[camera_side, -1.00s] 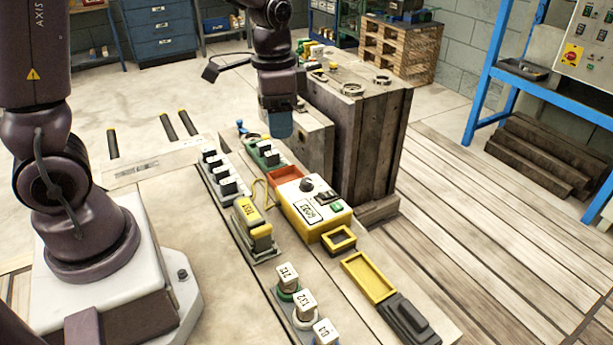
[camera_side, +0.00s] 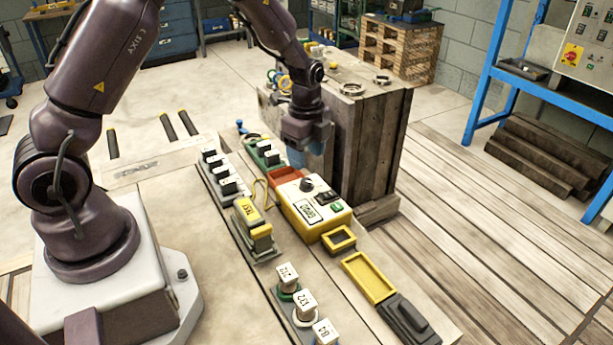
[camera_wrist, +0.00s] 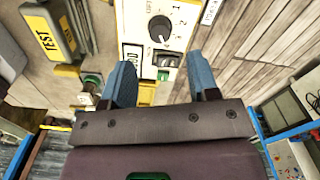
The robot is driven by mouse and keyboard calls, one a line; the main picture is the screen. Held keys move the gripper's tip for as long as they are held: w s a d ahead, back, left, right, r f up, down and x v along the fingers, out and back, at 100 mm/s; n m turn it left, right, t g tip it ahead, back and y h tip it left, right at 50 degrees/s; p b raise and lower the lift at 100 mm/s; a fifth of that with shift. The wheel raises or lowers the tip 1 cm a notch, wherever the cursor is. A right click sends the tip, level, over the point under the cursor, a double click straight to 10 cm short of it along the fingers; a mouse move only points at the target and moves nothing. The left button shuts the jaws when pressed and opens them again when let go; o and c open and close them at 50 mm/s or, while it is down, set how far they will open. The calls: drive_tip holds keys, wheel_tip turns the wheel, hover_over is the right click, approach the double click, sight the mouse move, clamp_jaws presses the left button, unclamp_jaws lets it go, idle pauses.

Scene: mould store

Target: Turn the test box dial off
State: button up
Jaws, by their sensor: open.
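The test box (camera_side: 311,209) is a yellow box with a cream top on the bench, and it also shows in the wrist view (camera_wrist: 178,12). Its black dial (camera_side: 307,185) stands on the top near the far end; in the wrist view the dial (camera_wrist: 160,29) has a white pointer line and printed marks around it. A green-lit switch (camera_side: 337,206) and a small display sit beside it. My gripper (camera_side: 307,155) hangs above and behind the box, apart from the dial. In the wrist view its blue fingers (camera_wrist: 163,80) are spread with nothing between them.
A red tray (camera_side: 284,177) lies just behind the box. Several white-tagged pieces (camera_side: 303,303) stand nearer. A tall wooden block (camera_side: 372,140) rises close behind my gripper.

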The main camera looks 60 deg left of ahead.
sight(306, 181)
wheel_tip(306, 181, down, 6)
drive_tip(key=shift+f, duration=0.25)
drive_tip(key=c, duration=0.9)
